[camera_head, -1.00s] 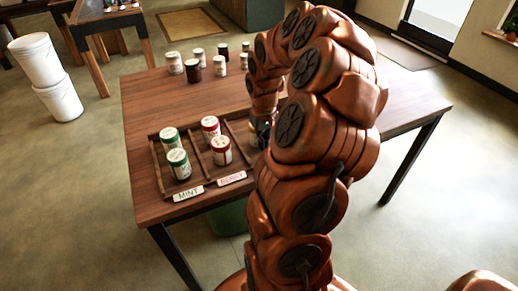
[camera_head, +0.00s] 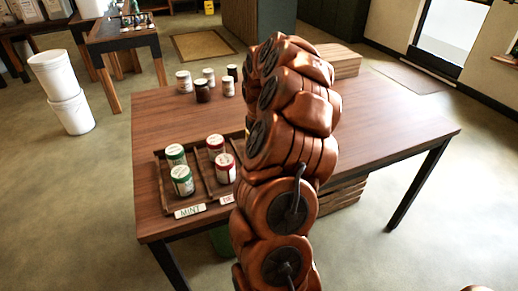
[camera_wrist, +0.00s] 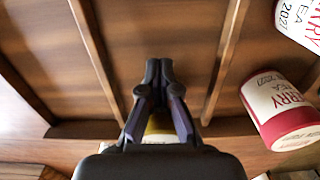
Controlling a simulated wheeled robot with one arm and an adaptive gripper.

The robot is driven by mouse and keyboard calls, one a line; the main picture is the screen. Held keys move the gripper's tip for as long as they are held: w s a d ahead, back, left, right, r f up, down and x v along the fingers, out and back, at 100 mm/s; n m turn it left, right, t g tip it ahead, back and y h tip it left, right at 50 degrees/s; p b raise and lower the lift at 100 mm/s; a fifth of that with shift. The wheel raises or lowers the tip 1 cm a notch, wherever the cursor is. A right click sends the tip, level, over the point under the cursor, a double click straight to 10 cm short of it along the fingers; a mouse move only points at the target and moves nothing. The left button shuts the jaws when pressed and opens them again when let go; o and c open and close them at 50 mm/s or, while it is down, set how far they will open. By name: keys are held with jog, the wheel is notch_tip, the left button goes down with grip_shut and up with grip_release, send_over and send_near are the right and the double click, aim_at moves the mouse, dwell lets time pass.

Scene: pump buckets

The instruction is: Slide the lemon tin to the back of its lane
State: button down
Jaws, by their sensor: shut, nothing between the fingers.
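My gripper (camera_wrist: 158,75) is shut and empty in the wrist view, its fingertips together above a bare wooden lane of the rack. A yellow and pale thing, seemingly the lemon tin (camera_wrist: 160,123), shows in part between and behind the finger links; most of it is hidden, and I cannot tell whether the gripper touches it. In the head view my arm hides the gripper, the lemon tin and most of the right lane. The wooden rack (camera_head: 165,200) stands at the table's left front.
Two green-topped tins (camera_head: 182,181) stand in the mint lane. Two red-topped berry tins (camera_head: 225,168) stand in the middle lane; one berry tin (camera_wrist: 282,107) is close right in the wrist view. Several tins (camera_head: 203,90) stand at the back.

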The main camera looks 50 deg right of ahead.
jog(key=shift+s+a, duration=0.1)
jog(key=shift+s+a+f+b, duration=0.15)
jog(key=shift+s+a+b, duration=0.15)
jog(key=shift+s+b, duration=0.25)
jog(key=shift+s+a+b, duration=0.2)
jog(key=shift+s+b, duration=0.1)
jog(key=shift+s, duration=0.15)
jog(key=shift+s+a+b, duration=0.2)
jog(key=shift+s+b, duration=0.1)
jog(key=shift+s, duration=0.15)
jog(key=shift+s+a+r, duration=0.1)
jog(key=shift+s+r, duration=0.15)
jog(key=shift+r, duration=0.05)
notch_tip(320, 180, up, 10)
jog(key=shift+b, duration=0.35)
jog(key=shift+f, duration=0.15)
